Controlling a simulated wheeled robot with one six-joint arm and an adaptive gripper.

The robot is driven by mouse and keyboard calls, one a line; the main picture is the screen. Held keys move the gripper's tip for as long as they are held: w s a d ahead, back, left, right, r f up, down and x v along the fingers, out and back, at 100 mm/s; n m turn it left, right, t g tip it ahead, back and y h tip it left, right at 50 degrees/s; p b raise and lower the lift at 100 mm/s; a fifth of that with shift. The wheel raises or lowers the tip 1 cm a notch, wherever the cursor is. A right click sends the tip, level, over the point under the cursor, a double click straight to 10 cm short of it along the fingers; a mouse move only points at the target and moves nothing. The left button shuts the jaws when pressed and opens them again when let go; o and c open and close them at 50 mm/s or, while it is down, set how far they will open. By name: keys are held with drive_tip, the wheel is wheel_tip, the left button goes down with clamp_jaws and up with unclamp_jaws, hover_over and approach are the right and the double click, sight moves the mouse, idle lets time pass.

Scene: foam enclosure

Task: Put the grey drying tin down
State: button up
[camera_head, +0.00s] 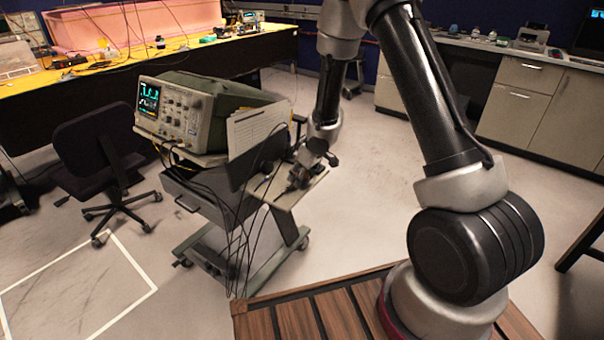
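My gripper (293,184) is low over the small beige shelf (311,184) on the right side of an instrument trolley. It is small and dark in this view, and its fingers blend with the cables and shadow around them. I cannot see whether they are open or shut. I cannot make out a grey drying tin anywhere. If one is at the gripper, the fingers or the wrist hide it.
The trolley carries an oscilloscope (182,112) and an upright folder of papers (256,131). Black cables (240,215) hang down its front. A black chair (98,150) stands left, a yellow-topped bench (180,52) behind, and drawers (520,90) at back right. Open floor lies right of the trolley.

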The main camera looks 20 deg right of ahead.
drive_tip(key=shift+f, duration=0.25)
drive_tip(key=o, duration=1.6)
